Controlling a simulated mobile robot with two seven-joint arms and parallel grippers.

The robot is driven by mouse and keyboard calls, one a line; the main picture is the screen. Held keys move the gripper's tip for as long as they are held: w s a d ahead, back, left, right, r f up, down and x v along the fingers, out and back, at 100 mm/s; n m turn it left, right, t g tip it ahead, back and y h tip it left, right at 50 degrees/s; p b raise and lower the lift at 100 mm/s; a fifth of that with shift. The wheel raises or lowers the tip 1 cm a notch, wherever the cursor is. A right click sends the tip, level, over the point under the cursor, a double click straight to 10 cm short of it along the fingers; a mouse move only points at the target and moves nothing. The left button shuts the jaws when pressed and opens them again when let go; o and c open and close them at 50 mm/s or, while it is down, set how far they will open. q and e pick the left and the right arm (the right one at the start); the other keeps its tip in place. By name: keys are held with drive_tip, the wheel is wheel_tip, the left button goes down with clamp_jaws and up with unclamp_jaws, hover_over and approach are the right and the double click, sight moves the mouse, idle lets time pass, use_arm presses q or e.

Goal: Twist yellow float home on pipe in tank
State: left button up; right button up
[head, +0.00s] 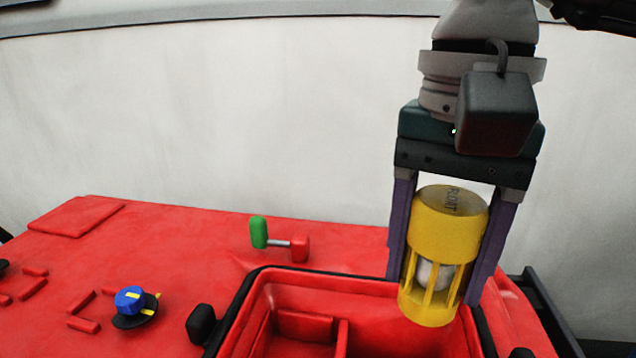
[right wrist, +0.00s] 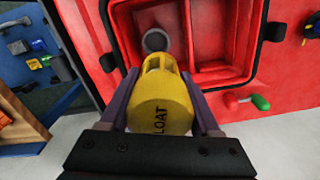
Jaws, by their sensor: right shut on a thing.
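The yellow float (head: 448,220) is a cage-like cylinder with a white ball inside and lettering on its cap. My right gripper (head: 440,285) is shut on the float, with one purple finger on each side, and holds it slightly tilted over the right part of the red tank (head: 262,300). In the right wrist view the float (right wrist: 161,108) is between the fingers. Beyond its lower end the round grey pipe top (right wrist: 155,41) shows inside the tank, apart from the float in the picture. In the head view the float and tank wall hide the pipe. My left gripper is not in view.
A green-and-red handle (head: 259,232) stands behind the tank. A blue knob with a yellow pointer (head: 130,300) is on the red deck at left. A black latch (head: 201,323) sits at the tank rim. In the right wrist view, blue shelving (right wrist: 40,60) stands at left.

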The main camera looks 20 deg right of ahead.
drive_tip(key=shift+s+d+f+m+b, duration=0.1)
drive_tip(key=shift+f+m+b, duration=0.35)
drive_tip(key=shift+f+b, duration=1.2)
drive_tip(key=shift+s+d+f+m+b, duration=0.1)
drive_tip(key=shift+f+m+b, duration=0.35)
drive_tip(key=shift+f, duration=2.25)
drive_tip(key=shift+s+d+f+m+b, duration=0.1)
drive_tip(key=shift+f+m+b, duration=0.3)
drive_tip(key=shift+f+b, duration=1.25)
use_arm(q)
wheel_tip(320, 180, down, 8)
drive_tip(key=p, duration=0.1)
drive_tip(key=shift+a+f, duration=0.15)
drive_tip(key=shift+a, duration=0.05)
use_arm(e)
drive_tip(key=shift+f, duration=0.5)
drive_tip(key=shift+f+n+b, duration=0.15)
drive_tip(key=shift+n+b, duration=0.5)
drive_tip(key=shift+n, duration=0.45)
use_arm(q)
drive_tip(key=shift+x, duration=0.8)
use_arm(e)
drive_tip(key=shift+r, duration=0.2)
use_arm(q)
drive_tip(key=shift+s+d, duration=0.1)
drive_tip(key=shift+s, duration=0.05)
